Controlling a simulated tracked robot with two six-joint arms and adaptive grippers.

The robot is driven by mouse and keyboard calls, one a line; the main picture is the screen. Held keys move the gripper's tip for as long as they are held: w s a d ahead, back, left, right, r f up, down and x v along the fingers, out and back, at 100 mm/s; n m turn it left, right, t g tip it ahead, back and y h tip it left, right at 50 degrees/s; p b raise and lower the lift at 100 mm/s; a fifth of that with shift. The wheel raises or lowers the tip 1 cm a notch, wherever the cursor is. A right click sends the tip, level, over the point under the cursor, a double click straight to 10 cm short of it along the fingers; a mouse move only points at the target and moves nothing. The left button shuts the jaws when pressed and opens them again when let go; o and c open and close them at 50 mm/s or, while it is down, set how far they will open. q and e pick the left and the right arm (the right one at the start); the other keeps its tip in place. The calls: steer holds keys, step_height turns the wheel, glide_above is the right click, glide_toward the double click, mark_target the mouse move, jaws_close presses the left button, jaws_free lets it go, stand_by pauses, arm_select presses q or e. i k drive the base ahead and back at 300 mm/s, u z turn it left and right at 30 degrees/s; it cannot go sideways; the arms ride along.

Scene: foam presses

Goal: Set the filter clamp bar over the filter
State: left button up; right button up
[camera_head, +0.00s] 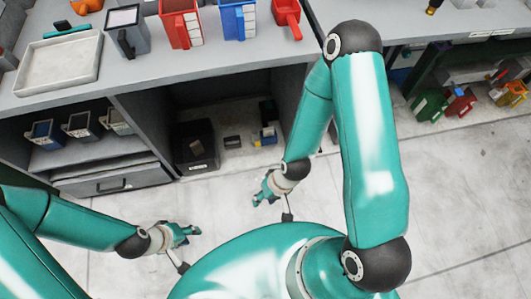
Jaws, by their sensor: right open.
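I cannot make out a filter clamp bar or a filter for certain in the head view. My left gripper (190,232) hangs above the pale floor at the lower left, in front of the cabinet. It looks empty, and its finger opening is too small to judge. My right gripper (262,194) is open and empty, over the floor in front of the open cabinet bay. Both grippers are apart from the bench and everything on it.
The grey bench (230,68) holds a pale tray (58,75), a dark grey bin (127,35), a red bin (180,28), a blue bin (236,22) and a red scoop (287,14). A black box (195,148) stands in the bay below. Floor in front is clear.

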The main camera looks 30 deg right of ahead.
mark_target(257, 144)
steer(key=z, duration=0.05)
steer(key=k, duration=1.05)
steer(key=z, duration=0.4)
steer(key=i, duration=1.5)
steer(key=u, duration=0.5)
